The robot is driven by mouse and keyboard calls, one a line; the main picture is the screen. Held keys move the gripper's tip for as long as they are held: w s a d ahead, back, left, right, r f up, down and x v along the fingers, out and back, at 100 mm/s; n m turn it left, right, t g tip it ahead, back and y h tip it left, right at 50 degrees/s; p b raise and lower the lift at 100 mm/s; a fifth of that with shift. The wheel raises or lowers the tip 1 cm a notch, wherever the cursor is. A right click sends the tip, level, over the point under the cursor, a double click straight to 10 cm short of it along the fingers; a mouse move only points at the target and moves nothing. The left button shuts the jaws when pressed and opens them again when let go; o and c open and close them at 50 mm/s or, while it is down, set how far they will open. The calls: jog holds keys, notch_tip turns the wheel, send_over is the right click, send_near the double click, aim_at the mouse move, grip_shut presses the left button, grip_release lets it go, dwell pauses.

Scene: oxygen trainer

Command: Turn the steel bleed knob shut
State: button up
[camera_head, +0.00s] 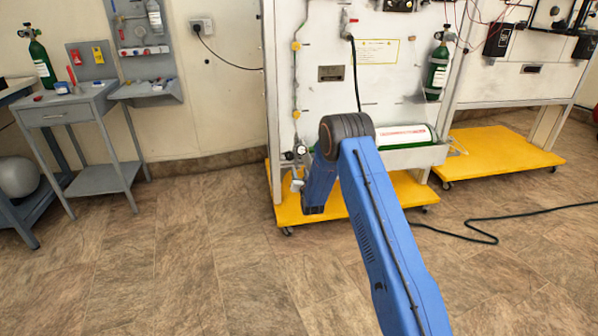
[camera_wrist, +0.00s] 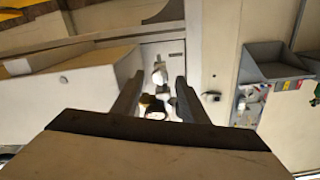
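In the wrist view, the two dark fingers of my gripper (camera_wrist: 157,95) stand apart with a gap between them. A small silvery knob-like part (camera_wrist: 160,75) shows in that gap, and I take it for the steel bleed knob. A brass-coloured part (camera_wrist: 147,102) and other small pale fittings sit close below it. No finger visibly touches the knob, and I cannot tell its depth or how far it is turned. In the head view, my blue arm reaches the left lower edge of the white panel (camera_head: 345,110) and hides much of that area; small fittings (camera_head: 300,150) show beside it.
A green-and-white cylinder (camera_head: 405,136) lies on the panel's lower shelf, right of my arm. The yellow wheeled base (camera_head: 400,190) sits underneath. A black cable (camera_head: 490,236) runs over the floor at right. A grey side table (camera_head: 70,108) stands left, with open floor between.

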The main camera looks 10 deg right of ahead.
jog(key=shift+w, duration=0.9)
grip_shut()
